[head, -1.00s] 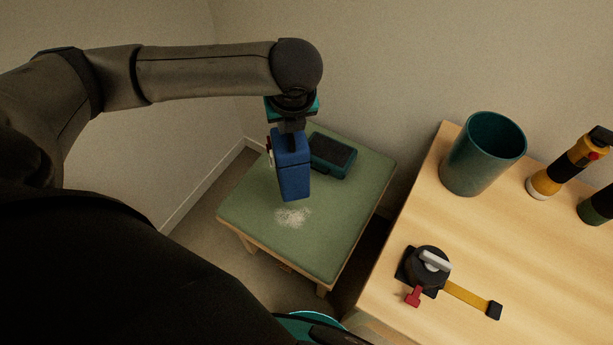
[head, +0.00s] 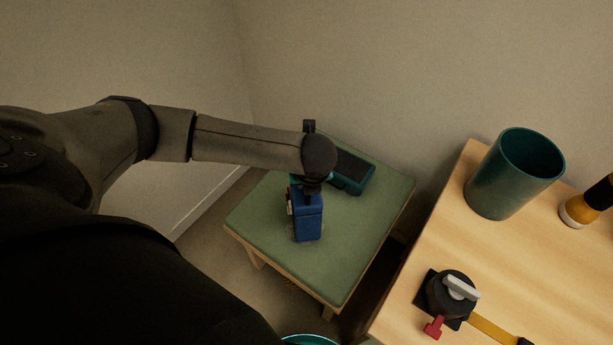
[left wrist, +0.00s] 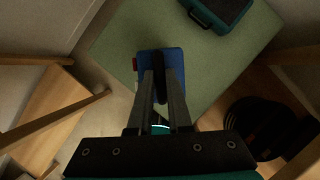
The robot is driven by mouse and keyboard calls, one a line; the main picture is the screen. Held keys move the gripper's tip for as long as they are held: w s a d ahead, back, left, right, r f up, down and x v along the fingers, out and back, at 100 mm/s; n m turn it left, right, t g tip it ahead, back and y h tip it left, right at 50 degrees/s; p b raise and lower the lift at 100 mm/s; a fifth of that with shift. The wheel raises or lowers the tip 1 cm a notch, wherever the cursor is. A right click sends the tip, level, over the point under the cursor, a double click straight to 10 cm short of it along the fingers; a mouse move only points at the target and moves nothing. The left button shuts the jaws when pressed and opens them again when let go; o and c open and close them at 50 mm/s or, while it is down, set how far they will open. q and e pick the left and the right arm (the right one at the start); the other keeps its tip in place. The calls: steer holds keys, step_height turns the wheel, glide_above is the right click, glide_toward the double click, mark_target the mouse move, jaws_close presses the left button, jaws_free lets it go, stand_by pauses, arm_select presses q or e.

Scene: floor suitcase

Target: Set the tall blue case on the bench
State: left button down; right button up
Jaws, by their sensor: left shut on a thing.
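The tall blue case (head: 308,222) is upright over the green-topped bench (head: 362,235), at or just above its surface; I cannot tell whether it touches. My left gripper (head: 310,187) is above the case and shut on its top handle. In the left wrist view the blue case (left wrist: 176,60) lies beyond the fingers, over the green bench top (left wrist: 118,48), and the gripper (left wrist: 160,85) closes on the dark handle. My right gripper is not in view.
A teal and black case (head: 352,172) lies on the bench just behind the blue case. A wooden table (head: 440,235) stands to the right with a teal bin (head: 510,180), a black clamp-like device (head: 450,293) and a yellow-black bottle (head: 590,203). The bench's front right is clear.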

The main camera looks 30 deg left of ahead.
arm_select(q)
step_height(320, 180, down, 2)
steer(key=shift+f+b, duration=0.1)
steer(key=shift+b, duration=0.2)
steer(key=c, duration=1.3)
jaws_free()
steer(key=shift+f, duration=0.1)
steer(key=o, duration=0.5)
steer(key=shift+c, duration=0.2)
steer(key=p+v, duration=0.4)
steer(key=v, duration=0.8)
steer(key=shift+r, duration=0.2)
